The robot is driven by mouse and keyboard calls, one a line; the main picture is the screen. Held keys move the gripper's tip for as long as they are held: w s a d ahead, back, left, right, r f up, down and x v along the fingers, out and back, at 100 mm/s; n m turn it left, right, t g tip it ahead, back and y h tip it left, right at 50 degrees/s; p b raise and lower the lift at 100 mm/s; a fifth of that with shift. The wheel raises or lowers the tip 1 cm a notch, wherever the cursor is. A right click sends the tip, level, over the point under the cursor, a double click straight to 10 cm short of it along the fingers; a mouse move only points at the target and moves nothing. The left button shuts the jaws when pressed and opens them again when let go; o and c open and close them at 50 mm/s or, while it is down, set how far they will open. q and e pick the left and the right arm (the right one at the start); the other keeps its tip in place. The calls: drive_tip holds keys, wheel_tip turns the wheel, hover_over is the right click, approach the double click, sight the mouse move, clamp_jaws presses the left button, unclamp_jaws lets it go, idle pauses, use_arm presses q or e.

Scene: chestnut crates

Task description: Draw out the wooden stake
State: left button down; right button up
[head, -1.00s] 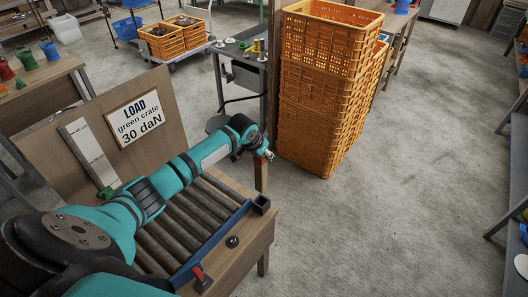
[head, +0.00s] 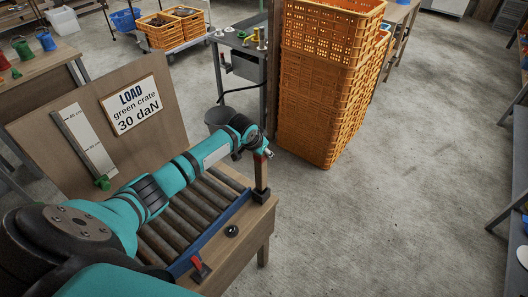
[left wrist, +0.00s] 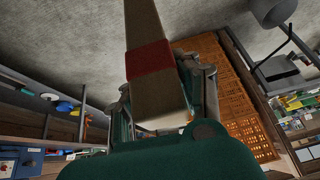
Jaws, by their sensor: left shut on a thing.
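The wooden stake (head: 261,174) stands about upright at the far corner of the roller bench, above a dark socket (head: 261,196). I cannot tell how deep its lower end sits in the socket. My left gripper (head: 262,151) is shut on the stake near its upper end; my arm partly hides it in the head view. In the left wrist view the stake (left wrist: 160,98) runs between the fingers, with a dark red band (left wrist: 150,60) around it. My right gripper is not in view.
The bench has rollers (head: 190,222), a blue rail, a red-handled lever (head: 198,267) and a black knob (head: 232,231). A board carries the load sign (head: 131,105) and a scale. Orange crates (head: 318,110) stand stacked behind the stake. The floor to the right is clear.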

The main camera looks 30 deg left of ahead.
sight(264, 165)
use_arm(q)
drive_tip(key=shift+p, duration=0.35)
drive_tip(key=shift+p, duration=0.6)
idle(1.2)
drive_tip(key=shift+f+b, duration=2.2)
drive_tip(key=shift+f, duration=1.15)
drive_tip(key=c, duration=0.9)
unclamp_jaws()
drive_tip(key=v, duration=1.2)
drive_tip(key=shift+d, duration=0.25)
